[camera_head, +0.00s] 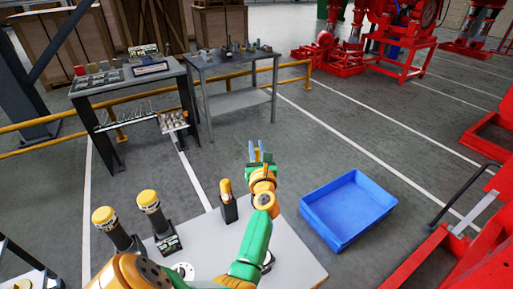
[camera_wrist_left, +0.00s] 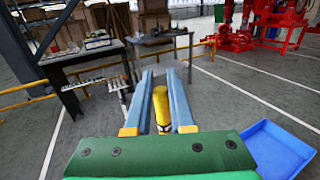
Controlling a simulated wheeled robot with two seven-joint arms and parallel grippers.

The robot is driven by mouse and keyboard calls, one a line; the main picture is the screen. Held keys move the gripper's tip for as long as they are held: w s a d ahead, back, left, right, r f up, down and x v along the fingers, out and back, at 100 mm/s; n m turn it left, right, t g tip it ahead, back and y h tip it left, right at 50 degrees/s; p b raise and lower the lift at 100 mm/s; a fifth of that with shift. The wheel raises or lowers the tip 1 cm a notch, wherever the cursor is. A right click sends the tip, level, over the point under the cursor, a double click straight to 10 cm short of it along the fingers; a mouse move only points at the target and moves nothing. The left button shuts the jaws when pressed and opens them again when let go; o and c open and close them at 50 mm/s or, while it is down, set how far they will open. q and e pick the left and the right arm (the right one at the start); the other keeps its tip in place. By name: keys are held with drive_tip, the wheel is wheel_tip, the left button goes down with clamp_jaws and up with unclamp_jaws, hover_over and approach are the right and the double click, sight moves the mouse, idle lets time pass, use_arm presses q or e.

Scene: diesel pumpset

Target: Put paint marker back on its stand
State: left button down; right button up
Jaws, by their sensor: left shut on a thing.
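My left gripper (camera_head: 259,153) is raised beyond the far edge of the light grey table (camera_head: 213,245), its blue fingers pointing away. It is shut on a yellow cylinder, which looks like the paint marker; this shows between the fingers in the left wrist view (camera_wrist_left: 161,104), with a dark band at its near end. To the left of the gripper, a dark upright holder (camera_head: 228,210) stands on the table with a yellow-orange piece (camera_head: 226,187) in it. I cannot tell which stand belongs to the marker. My arm hides part of the tabletop. My right gripper is not in view.
Two black, yellow-capped items (camera_head: 118,234) (camera_head: 154,216) stand at the table's left. A white round piece (camera_head: 183,271) lies near them. A blue tray (camera_head: 347,208) is right of the table. Workbenches (camera_head: 137,88) and a yellow rail (camera_head: 292,79) stand farther back. Red machinery is at right.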

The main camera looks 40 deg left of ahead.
use_arm(q)
wheel_tip(320, 180, down, 12)
drive_tip(key=b, duration=1.1)
drive_tip(key=shift+f+b, duration=1)
drive_tip(key=shift+b, duration=0.1)
drive_tip(key=c, duration=0.7)
unclamp_jaws()
